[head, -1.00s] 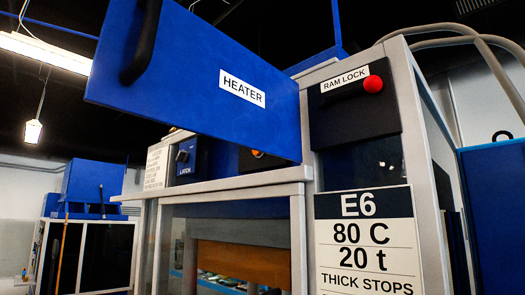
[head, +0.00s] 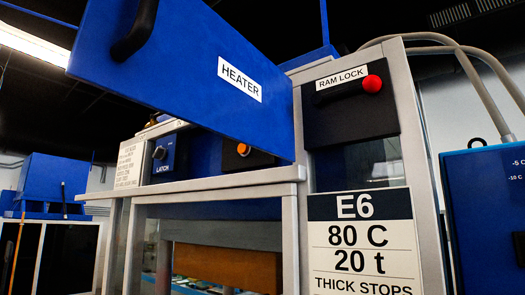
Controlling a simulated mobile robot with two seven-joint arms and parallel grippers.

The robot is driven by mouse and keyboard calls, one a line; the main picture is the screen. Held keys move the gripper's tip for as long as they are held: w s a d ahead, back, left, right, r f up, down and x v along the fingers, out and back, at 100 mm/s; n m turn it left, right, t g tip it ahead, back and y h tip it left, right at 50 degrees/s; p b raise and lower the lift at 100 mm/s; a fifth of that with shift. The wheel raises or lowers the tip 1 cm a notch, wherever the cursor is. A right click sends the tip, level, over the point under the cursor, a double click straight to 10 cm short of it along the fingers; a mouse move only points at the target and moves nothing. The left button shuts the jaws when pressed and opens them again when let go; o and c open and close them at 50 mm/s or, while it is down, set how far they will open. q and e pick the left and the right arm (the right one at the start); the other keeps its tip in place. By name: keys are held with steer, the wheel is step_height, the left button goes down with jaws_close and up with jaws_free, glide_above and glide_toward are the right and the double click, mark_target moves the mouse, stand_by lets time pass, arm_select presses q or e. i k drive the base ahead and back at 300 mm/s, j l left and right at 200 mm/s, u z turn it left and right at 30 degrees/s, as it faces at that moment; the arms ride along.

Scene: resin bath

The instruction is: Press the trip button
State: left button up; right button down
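No label reading "trip" shows. An orange round button or lamp (head: 243,149) sits on the blue panel behind the lower edge of the raised blue HEATER flap (head: 190,70); any label by it is hidden or too small to read. A red ball knob (head: 372,84) sits on a black bar on the dark RAM LOCK box (head: 350,112) at the upper right of the press. A small dark LATCH knob (head: 159,153) is on a blue panel at the left. Neither of my grippers is in view.
The HEATER flap with its black handle (head: 135,30) juts out over the press front. Below are a grey frame, clear panes and an E6 sign (head: 362,235). A blue cabinet (head: 488,210) stands close at the right, with hoses (head: 480,55) above it.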

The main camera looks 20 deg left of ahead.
mark_target(242, 149)
steer(key=j+z, duration=0.2)
steer(key=j, duration=0.25)
steer(key=k+j+z, duration=0.2)
steer(key=j, duration=0.75)
steer(key=k+j+z, duration=0.1)
steer(key=j, duration=0.4)
steer(key=k+j, duration=0.1)
steer(key=j, duration=0.45)
steer(key=i+z, duration=0.05)
